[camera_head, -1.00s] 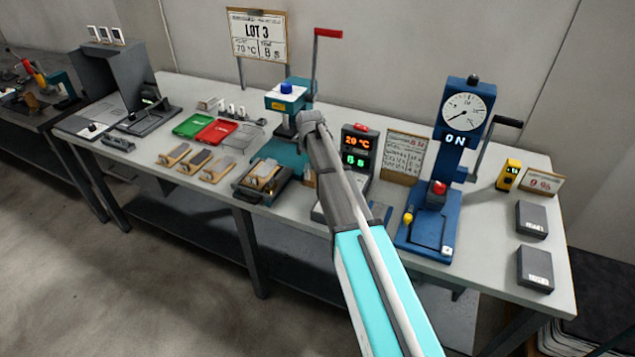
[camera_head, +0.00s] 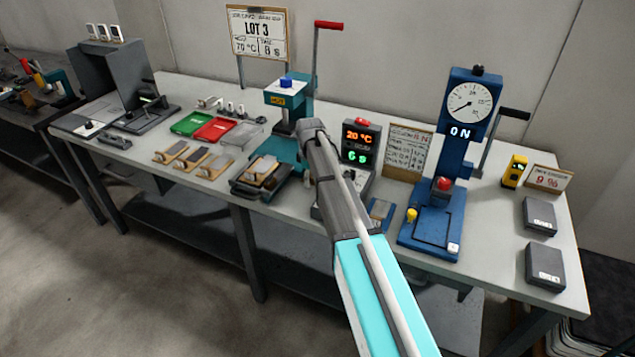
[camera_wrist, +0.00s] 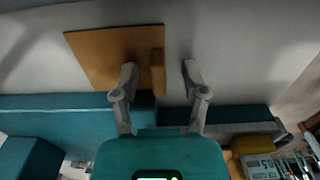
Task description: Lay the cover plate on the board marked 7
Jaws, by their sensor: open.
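In the wrist view a flat orange-brown plate (camera_wrist: 98,55) with a raised bar (camera_wrist: 157,70) along one edge lies on a pale surface; it looks like the cover plate. My gripper (camera_wrist: 159,72) is open, its fingers on either side of the bar, with a gap at least on the right. Contact on the left cannot be told. In the head view my arm hides the gripper and most of that spot. Small wooden-based boards (camera_head: 170,153) stand in a row at the table's front left, and another (camera_head: 262,168) sits on a dark tray. No number 7 is legible.
A teal press (camera_head: 288,97) with a red-handled lever stands behind my arm. A display box (camera_head: 358,143) and a blue gauge press (camera_head: 446,190) stand to the right. Green (camera_head: 190,123) and red (camera_head: 217,130) trays lie behind the boards.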

